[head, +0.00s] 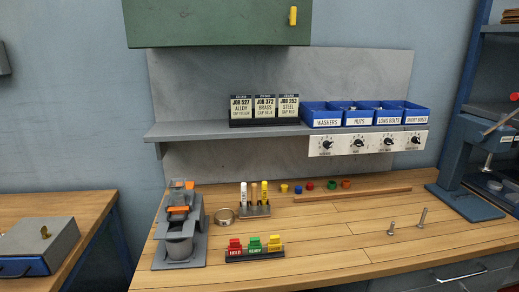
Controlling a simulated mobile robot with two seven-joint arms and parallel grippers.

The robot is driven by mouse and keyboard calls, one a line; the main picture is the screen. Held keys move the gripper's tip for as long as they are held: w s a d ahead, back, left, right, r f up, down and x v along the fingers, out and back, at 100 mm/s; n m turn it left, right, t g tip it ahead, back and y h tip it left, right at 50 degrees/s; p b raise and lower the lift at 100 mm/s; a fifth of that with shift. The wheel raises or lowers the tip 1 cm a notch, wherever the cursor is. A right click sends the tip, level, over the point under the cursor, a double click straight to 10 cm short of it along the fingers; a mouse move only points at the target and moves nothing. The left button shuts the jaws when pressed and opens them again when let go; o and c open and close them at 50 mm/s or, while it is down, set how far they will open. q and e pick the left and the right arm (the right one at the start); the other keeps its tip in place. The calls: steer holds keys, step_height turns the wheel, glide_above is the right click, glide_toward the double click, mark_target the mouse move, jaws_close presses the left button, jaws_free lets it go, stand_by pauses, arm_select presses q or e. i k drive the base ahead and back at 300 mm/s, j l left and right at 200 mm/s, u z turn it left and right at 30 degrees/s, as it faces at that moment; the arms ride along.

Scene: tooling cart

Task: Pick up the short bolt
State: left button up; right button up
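Two grey bolts stand upright on the wooden bench at the right. The short bolt (391,229) is the left one and looks the shorter. The longer bolt (421,219) stands a little to its right and farther back, apart from it. A blue bin labelled SHORT BOLTS (416,119) sits at the right end of the shelf row; what it holds is too small to tell. Neither of my grippers is in view.
Red, green and yellow labelled blocks (254,245) stand left of the bolts. A wooden strip (350,195) lies behind them. A blue-based press (468,203) stands at the right. The shelf (220,131) overhangs the bench's back. Bench around the bolts is clear.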

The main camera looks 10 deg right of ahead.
mark_target(390, 232)
steer(key=z, duration=1.3)
